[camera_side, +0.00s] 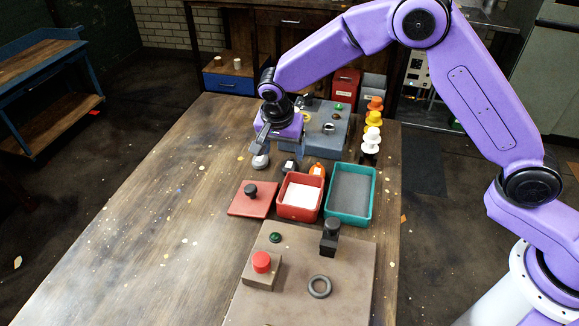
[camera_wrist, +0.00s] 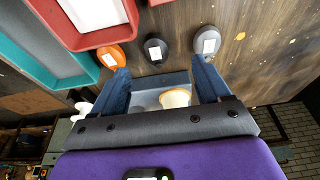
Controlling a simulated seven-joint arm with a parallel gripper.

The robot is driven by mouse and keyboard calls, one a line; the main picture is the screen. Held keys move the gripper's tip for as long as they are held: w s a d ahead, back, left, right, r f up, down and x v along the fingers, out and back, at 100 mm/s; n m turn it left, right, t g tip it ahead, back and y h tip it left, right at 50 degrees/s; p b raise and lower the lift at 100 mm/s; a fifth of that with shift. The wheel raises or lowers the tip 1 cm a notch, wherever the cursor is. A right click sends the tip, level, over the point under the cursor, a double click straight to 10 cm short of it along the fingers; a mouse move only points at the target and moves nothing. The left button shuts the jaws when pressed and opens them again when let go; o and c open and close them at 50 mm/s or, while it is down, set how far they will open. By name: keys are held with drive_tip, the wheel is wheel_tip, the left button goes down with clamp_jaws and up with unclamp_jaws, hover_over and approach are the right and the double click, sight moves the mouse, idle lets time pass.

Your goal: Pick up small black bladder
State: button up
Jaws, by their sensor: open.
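The small black bladder (camera_side: 289,167) lies on the wooden table, between a grey bladder (camera_side: 260,161) and an orange one (camera_side: 317,170). In the wrist view the black bladder (camera_wrist: 156,48), with a pale label, shows beyond the fingertips, roughly midway between them. The grey bladder (camera_wrist: 206,40) and the orange one (camera_wrist: 110,55) lie on either side of it. My gripper (camera_side: 274,148) is above and behind the row, apart from the bladders. In the wrist view its two fingers (camera_wrist: 160,75) are spread with nothing held between them.
A red bin (camera_side: 300,213) with white contents and a teal bin (camera_side: 350,219) stand in front of the row. A red lid-like plate (camera_side: 241,206) with a black knob lies left of them. A grey box (camera_side: 328,147) is behind. The table's left side is clear.

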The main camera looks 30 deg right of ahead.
sight(289, 164)
drive_tip(key=shift+x, duration=1.15)
drive_tip(key=f, duration=0.1)
drive_tip(key=d+f, duration=0.1)
drive_tip(key=f, duration=0.1)
drive_tip(key=shift+w+d+f, duration=0.3)
drive_tip(key=shift+d, duration=0.1)
drive_tip(key=shift+w+d+f, duration=0.1)
drive_tip(key=shift+w+f, duration=0.05)
drive_tip(key=shift+f, duration=0.45)
drive_tip(key=c, duration=1.1)
